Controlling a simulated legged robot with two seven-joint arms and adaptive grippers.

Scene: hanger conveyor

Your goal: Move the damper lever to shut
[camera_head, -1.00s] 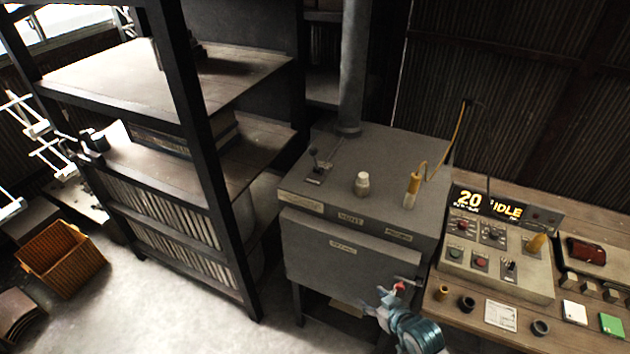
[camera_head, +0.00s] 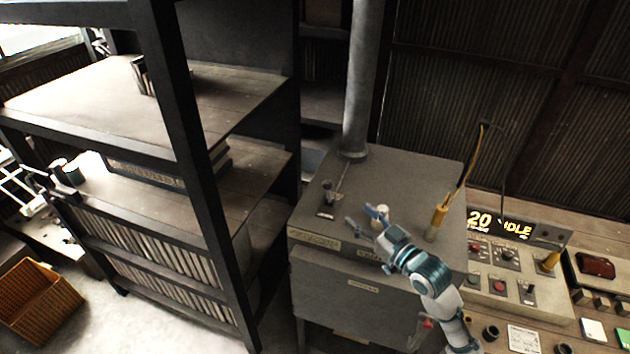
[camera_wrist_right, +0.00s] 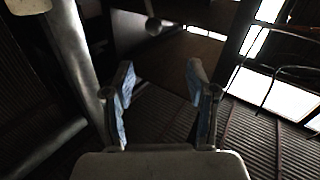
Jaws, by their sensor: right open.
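The damper lever (camera_head: 328,194), a small dark-knobbed lever on a plate, stands at the left of the grey metal cabinet's top (camera_head: 420,170). My right gripper (camera_head: 362,216) is over the front of that top, right of the lever and apart from it. Its fingers are spread and empty; they also show in the wrist view (camera_wrist_right: 160,80). My left gripper is out of view.
A pale knob (camera_head: 378,213) is partly hidden behind my right gripper. A yellow-handled tool (camera_head: 440,213) stands at the top's right. A grey pipe (camera_head: 360,80) rises behind the lever. A dark shelf (camera_head: 185,130) stands left; a control panel (camera_head: 505,270) is at right.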

